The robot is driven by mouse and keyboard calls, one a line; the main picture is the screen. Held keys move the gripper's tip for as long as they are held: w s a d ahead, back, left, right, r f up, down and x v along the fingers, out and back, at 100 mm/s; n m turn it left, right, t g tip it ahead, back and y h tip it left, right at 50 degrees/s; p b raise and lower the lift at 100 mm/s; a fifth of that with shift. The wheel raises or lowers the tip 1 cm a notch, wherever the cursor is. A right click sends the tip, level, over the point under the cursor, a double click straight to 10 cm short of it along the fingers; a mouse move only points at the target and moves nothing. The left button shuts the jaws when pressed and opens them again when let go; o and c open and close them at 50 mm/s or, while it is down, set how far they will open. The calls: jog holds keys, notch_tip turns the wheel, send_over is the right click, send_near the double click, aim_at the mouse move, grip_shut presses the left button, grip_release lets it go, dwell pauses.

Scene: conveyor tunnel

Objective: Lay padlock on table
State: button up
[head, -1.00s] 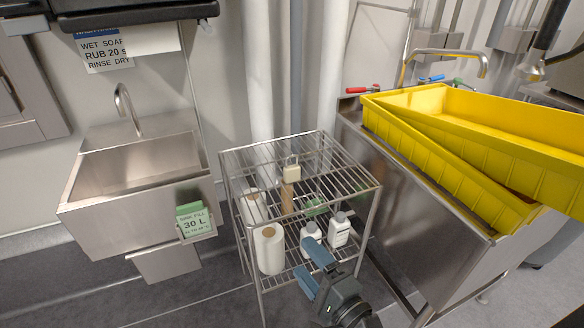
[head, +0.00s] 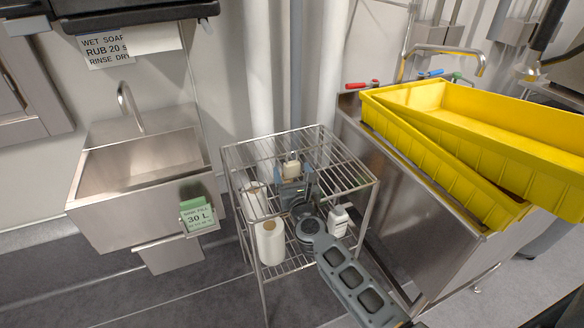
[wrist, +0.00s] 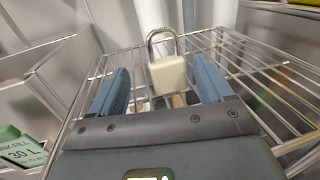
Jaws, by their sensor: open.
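The padlock (head: 291,169) has a cream body and a metal shackle and stands upright on the top of a wire rack table (head: 340,171). In the wrist view the padlock (wrist: 167,74) shows beyond and between my fingers, shackle up, with room on both sides of it. My gripper (head: 292,176) is open, with blue fingers, at the rack top close to the padlock. In the wrist view my gripper (wrist: 160,86) holds nothing. The lower part of the padlock is partly hidden by my gripper in the head view.
Paper rolls (head: 270,242) and a white bottle (head: 338,220) stand on the lower shelf. A steel sink (head: 140,190) with a green-topped sign (head: 198,217) is at left. Yellow bins (head: 480,120) rest on a steel basin at right. The rack top around the padlock is bare wire.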

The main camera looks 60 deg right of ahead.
jog(key=shift+s+d+x, duration=0.1)
jog(key=shift+x, duration=1.6)
jog(key=shift+s+d+x, duration=0.1)
jog(key=shift+s+x, duration=0.05)
jog(key=shift+x, duration=1.55)
jog(key=shift+r, duration=0.1)
jog(key=c, duration=1.2)
